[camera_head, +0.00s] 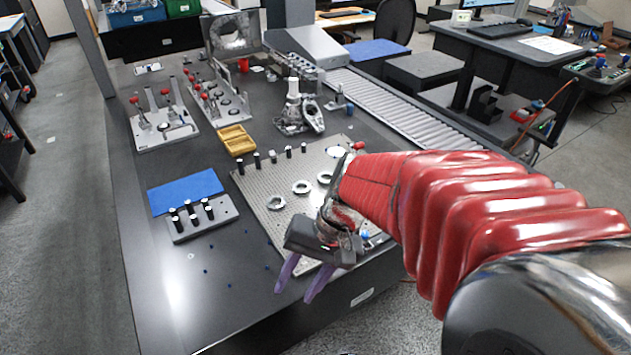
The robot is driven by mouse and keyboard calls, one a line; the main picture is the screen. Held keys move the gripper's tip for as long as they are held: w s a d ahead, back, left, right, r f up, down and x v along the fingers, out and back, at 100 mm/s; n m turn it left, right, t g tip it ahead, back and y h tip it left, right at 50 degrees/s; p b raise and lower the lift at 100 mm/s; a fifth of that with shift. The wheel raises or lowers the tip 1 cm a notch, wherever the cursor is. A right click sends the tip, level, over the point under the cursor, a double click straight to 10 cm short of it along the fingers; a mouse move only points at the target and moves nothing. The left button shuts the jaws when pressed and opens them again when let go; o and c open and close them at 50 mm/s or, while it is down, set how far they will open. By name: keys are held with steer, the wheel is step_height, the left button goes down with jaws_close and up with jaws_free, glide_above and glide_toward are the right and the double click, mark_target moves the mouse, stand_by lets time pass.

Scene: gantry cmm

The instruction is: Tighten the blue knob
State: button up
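My gripper (295,294) hangs over the front part of the dark table, with its two purple fingers apart and nothing between them. A small blue part (365,234) shows just right of my gripper's wrist, near the right corner of the perforated fixture plate (262,212). It may be the blue knob, but it is too small and too covered by my arm to be sure. My red-sleeved arm hides the plate's right side. My gripper is in front of this part and apart from it in the picture.
Metal rings (301,187) and black pins stand on the plate. A pin block (203,221), a blue mat (186,190) and a yellow tray (237,140) lie left and behind. Clamp fixtures (162,128) stand farther back. Small blue bits dot the bare left front tabletop.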

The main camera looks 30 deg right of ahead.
steer(key=f+m+y, duration=0.2)
steer(key=m+t+h, duration=0.8)
steer(key=m+t, duration=0.9)
steer(key=m, duration=1.1)
glide_toward(367, 237)
steer(key=s, duration=0.5)
steer(key=shift+s+d+f, duration=0.1)
steer(key=shift+s, duration=0.05)
steer(key=shift+w+d, duration=0.1)
steer(key=shift+w, duration=3.35)
steer(key=shift+w+d, duration=0.15)
steer(key=shift+w, duration=3.35)
